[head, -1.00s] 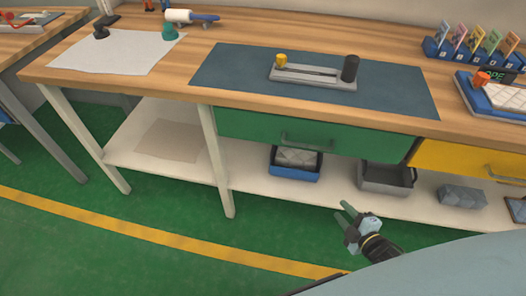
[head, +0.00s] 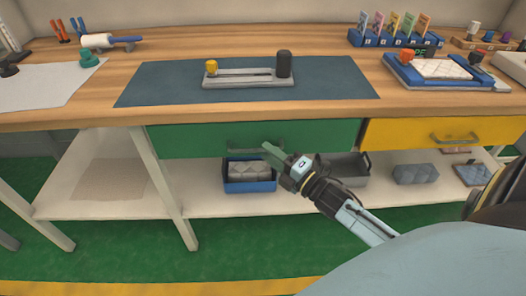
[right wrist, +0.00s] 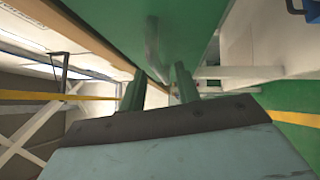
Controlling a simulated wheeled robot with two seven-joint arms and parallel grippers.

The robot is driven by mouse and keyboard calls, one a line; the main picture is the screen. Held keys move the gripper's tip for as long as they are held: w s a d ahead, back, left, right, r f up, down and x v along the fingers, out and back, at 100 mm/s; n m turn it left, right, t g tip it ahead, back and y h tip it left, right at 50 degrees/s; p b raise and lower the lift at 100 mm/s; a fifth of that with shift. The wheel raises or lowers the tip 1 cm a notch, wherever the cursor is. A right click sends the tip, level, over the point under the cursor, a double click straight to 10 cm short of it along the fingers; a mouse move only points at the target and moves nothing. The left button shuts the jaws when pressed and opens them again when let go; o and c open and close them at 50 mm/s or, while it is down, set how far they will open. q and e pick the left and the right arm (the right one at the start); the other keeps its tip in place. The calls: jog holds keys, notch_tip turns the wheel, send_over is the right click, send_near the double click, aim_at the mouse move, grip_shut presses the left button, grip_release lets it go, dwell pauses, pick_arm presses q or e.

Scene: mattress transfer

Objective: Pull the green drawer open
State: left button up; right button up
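The green drawer (head: 330,134) sits under the workbench top and looks shut, its front in line with the yellow drawer. Its grey bar handle (head: 245,149) is at the middle of its front. My right gripper (head: 272,150) is just in front of the drawer, at the right end of the handle. In the right wrist view the two green fingers (right wrist: 160,78) stand apart, with the handle (right wrist: 153,48) ahead of and roughly between their tips. I see no clear contact. My left gripper is not in view.
The yellow drawer (head: 450,130) is to the right. Below, the shelf (head: 215,205) holds a blue bin (head: 250,183), a grey bin (head: 347,167) and a grey block (head: 415,174). A table leg (head: 160,185) stands left of the drawer. The floor in front is clear.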

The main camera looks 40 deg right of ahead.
jog(key=shift+x, duration=1.4)
grip_shut()
